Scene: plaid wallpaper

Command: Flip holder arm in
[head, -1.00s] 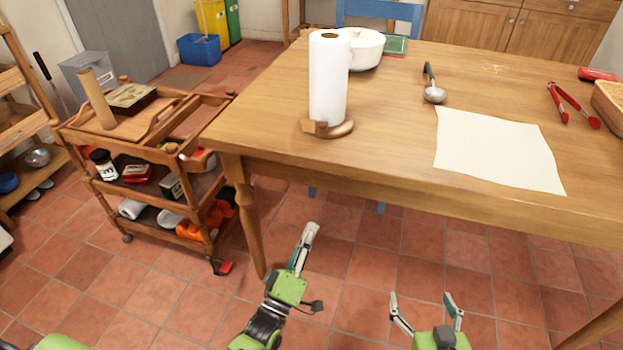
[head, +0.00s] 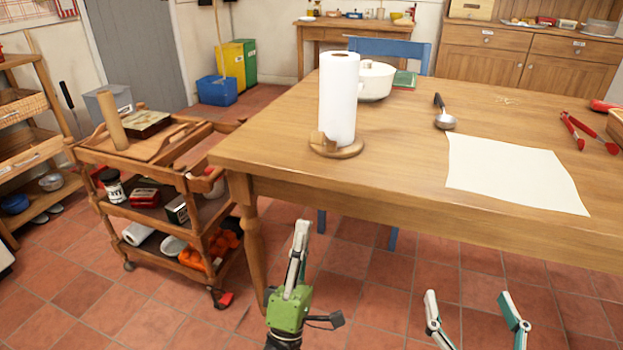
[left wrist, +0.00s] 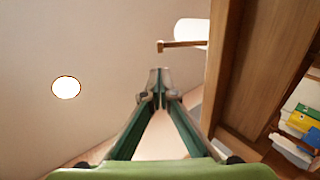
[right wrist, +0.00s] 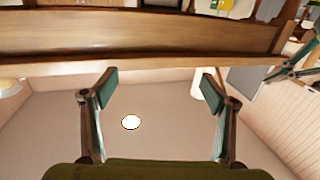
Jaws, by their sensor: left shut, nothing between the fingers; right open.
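A white paper roll (head: 338,98) stands upright on a round wooden holder (head: 350,151) near the table's front left corner. The holder arm (head: 320,139) is a short wooden piece low at the roll's left front. In the left wrist view the arm (left wrist: 182,44) sticks out sideways from the roll (left wrist: 192,31), past the table edge. My left gripper (head: 302,226) is shut and empty, in front of the table and below its top, apart from the holder. My right gripper (head: 468,296) is open and empty, further right in front of the table.
The wooden table (head: 270,150) also bears a white pot (head: 376,82), a ladle (head: 444,120), a paper sheet (head: 515,175) and red tongs (head: 575,132). A wooden trolley (head: 150,165) stands left of the table. The tabletop left and right of the holder is clear.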

